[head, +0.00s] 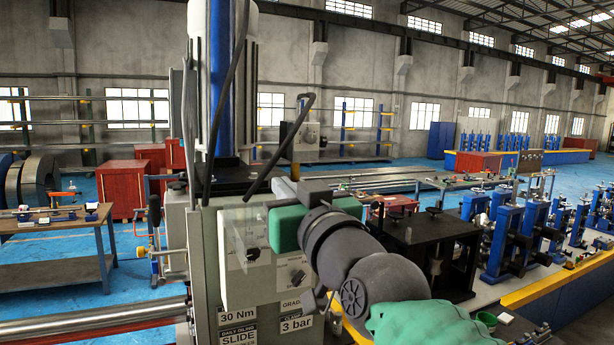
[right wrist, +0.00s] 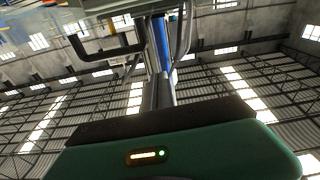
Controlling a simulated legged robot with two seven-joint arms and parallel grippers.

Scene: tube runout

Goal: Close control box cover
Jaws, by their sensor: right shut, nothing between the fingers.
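The control box (head: 203,250) is a grey cabinet with dials and printed labels such as "30 Nm" and "3 bar", at the centre of the head view. A clear, see-through cover (head: 236,232) shows in front of its upper face; its exact angle to the box is hard to tell. My right gripper (head: 284,188), with a green body and dark grey parts, is shut and empty at the cover's right side, by the upper front of the box. I cannot tell whether it touches the cover. Its green housing fills the bottom of the right wrist view. My left gripper is out of view.
A blue column (head: 221,80) with dark hoses rises above the box. A black bent handle (right wrist: 105,48) shows in the right wrist view. A black stand (head: 440,235) and blue clamps (head: 505,235) are to the right. A workbench (head: 55,225) stands left, with blue floor between.

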